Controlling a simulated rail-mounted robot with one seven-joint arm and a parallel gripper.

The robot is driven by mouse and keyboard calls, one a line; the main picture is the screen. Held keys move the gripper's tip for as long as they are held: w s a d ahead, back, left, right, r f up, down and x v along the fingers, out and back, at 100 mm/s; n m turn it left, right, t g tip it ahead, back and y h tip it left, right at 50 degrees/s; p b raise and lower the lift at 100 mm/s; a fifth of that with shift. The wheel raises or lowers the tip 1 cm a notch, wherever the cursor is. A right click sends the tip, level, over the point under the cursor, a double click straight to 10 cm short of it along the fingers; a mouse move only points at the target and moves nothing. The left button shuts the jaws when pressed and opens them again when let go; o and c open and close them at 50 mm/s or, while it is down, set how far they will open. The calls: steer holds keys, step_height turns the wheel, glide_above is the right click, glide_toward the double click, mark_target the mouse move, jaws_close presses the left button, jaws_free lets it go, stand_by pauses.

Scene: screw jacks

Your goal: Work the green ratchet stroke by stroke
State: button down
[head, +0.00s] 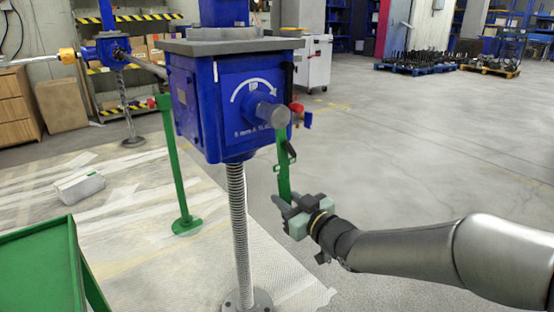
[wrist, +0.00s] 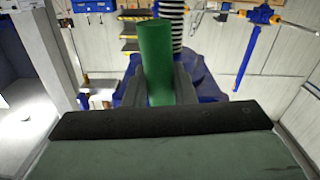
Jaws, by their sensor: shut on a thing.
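The green ratchet (head: 283,165) hangs down from the right side of the blue screw jack (head: 225,105), near the jack's round input shaft and a red knob. A white curved arrow is printed on the jack face. My gripper (head: 287,203) is at the ratchet's lower end, with its fingers closed around the handle. In the wrist view the green handle (wrist: 155,62) stands between the two grey fingers, with the blue jack body behind it. The fingers hide part of the handle.
A threaded spindle (head: 238,225) runs from the jack to a floor plate. A green post (head: 174,170) stands behind at left, and a green tray (head: 45,270) is at front left. A second blue jack (head: 108,50) is farther back. The floor at right is open.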

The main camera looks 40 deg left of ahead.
steer(key=shift+r, duration=0.4)
steer(key=w, duration=0.1)
steer(key=w+n, duration=0.1)
steer(key=w+d+r+n, duration=0.1)
steer(key=w, duration=0.1)
steer(key=shift+n, duration=0.3)
steer(key=w, duration=0.1)
steer(key=w+r+n, duration=0.1)
steer(key=w+d+n, duration=0.1)
steer(key=shift+w+r+p, duration=0.25)
steer(key=shift+r+p, duration=0.1)
steer(key=shift+p, duration=0.05)
